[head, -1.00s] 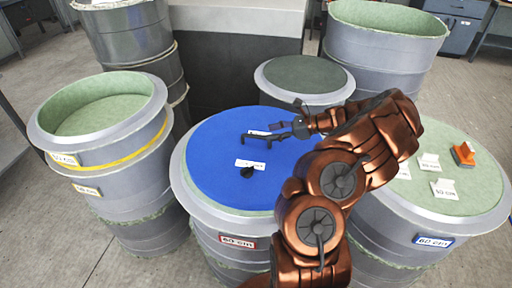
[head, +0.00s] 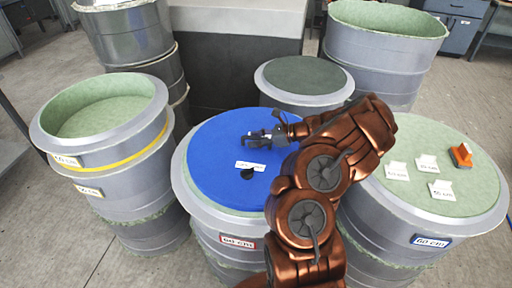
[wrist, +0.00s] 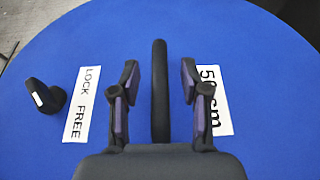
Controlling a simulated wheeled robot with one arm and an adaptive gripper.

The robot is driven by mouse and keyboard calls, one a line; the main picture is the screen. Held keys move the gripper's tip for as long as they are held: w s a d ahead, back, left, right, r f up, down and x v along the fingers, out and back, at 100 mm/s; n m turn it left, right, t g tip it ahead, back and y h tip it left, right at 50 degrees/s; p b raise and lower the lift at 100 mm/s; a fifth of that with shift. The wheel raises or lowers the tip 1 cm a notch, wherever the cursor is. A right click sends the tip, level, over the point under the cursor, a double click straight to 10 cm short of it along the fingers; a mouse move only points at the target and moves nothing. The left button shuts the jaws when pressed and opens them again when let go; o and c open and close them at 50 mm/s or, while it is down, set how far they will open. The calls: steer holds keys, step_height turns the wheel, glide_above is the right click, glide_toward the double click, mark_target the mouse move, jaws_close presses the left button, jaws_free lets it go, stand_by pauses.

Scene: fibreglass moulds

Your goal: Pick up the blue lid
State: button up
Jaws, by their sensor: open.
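The blue lid (head: 213,165) is a round flat disc lying on the middle grey mould, and it fills most of the wrist view (wrist: 235,30). A black bar handle (wrist: 160,90) stands on it. My gripper (wrist: 159,78) is open, with one finger on each side of the handle and a visible gap to each. In the head view my gripper (head: 262,140) is over the far right part of the lid and hides the handle. A white "LOCK FREE" label (wrist: 82,104) and a black knob (wrist: 45,98) are on the left in the wrist view.
An open mould (head: 95,105) with a yellow band stands left. A smaller dark-topped mould (head: 304,76) is behind the lid.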

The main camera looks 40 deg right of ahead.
jaws_close()
stand_by(0.7)
